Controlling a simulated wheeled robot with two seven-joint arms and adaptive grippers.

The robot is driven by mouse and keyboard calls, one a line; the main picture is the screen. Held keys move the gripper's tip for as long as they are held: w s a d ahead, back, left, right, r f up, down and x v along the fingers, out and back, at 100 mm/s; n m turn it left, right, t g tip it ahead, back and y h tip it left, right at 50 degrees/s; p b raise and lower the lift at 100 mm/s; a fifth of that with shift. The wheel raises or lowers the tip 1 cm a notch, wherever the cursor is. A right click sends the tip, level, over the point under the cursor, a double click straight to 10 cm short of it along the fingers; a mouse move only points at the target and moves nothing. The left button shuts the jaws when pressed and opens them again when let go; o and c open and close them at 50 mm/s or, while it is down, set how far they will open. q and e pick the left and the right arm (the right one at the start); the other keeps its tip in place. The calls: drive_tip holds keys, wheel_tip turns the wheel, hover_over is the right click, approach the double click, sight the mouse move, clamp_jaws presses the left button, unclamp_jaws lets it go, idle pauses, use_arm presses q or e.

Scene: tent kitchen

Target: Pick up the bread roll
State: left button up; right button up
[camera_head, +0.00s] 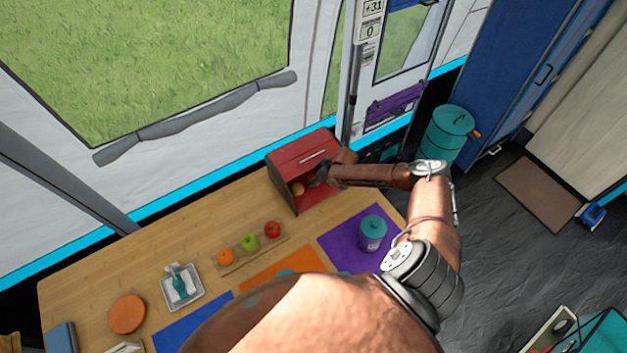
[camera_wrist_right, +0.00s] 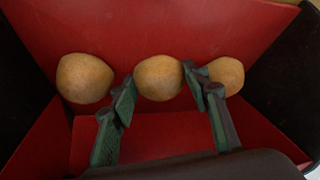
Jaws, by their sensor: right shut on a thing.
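In the right wrist view three tan bread rolls lie in a row inside a red box: a left one (camera_wrist_right: 84,78), a middle one (camera_wrist_right: 159,77) and a right one (camera_wrist_right: 227,75). My right gripper (camera_wrist_right: 158,88) has its two fingers on either side of the middle roll and is shut on it. In the head view the red bread box (camera_head: 302,152) stands open at the back of the table, and my right gripper (camera_head: 318,178) reaches into its opening. One roll (camera_head: 298,189) shows there; the others are hidden. My left gripper is not in view.
On the wooden table (camera_head: 90,270) are a tray with an orange (camera_head: 225,257), a green apple (camera_head: 249,242) and a red apple (camera_head: 272,229). A teal-lidded jar (camera_head: 372,233) stands on a purple mat (camera_head: 333,242). The box's walls closely surround my right gripper.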

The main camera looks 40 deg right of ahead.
drive_tip(key=shift+r, duration=0.45)
drive_tip(key=shift+s+r, duration=0.15)
drive_tip(key=shift+r, duration=0.2)
drive_tip(key=s+d, duration=0.1)
drive_tip(key=s, duration=0.4)
drive_tip(key=s+d, duration=0.2)
drive_tip(key=s, duration=0.4)
drive_tip(key=s+d, duration=0.2)
drive_tip(key=s, duration=0.4)
drive_tip(key=shift+a, duration=0.1)
